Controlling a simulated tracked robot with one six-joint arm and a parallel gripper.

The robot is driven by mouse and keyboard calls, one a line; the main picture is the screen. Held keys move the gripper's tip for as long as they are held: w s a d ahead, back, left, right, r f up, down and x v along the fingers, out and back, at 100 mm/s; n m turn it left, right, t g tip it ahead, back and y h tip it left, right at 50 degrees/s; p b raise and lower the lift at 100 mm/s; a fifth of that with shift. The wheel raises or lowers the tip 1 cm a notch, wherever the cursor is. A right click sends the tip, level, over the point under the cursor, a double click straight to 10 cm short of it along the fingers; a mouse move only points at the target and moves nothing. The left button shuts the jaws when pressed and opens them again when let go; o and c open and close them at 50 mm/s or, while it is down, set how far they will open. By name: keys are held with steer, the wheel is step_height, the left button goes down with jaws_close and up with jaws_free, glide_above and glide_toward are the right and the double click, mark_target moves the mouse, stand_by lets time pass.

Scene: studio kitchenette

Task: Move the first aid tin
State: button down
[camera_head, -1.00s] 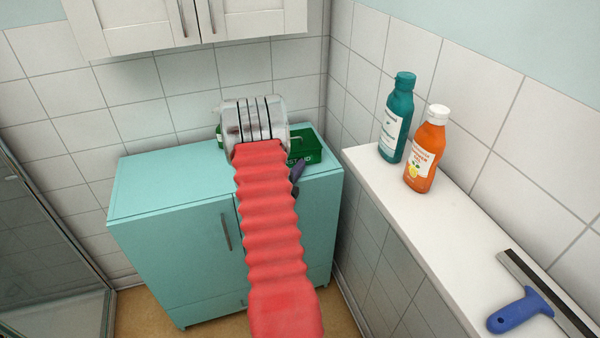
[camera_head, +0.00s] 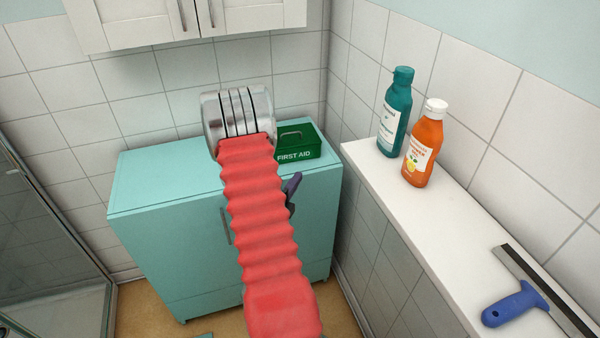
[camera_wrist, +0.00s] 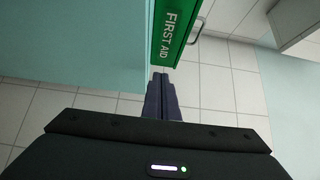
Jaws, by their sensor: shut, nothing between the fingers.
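The first aid tin (camera_head: 300,152) is a green box with a handle and white FIRST AID lettering. It stands on the turquoise cabinet, near its right back corner. My red-sleeved arm reaches up just left of it and may hide its left end. In the wrist view the tin (camera_wrist: 168,40) is at the top, lettering turned sideways, cut off by the frame edge. My gripper (camera_wrist: 160,78) is shut and empty, its dark fingers pointing at the lower end of the tin. Whether they touch it I cannot tell.
The turquoise cabinet (camera_head: 150,180) has free top on its left side. A white ledge (camera_head: 450,235) at right holds a teal bottle (camera_head: 394,115), an orange bottle (camera_head: 424,150) and a blue-handled squeegee (camera_head: 517,305). A white wall cupboard (camera_head: 130,25) hangs above.

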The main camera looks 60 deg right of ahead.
steer(key=shift+a, duration=2.1)
steer(key=c, duration=2.5)
jaws_free()
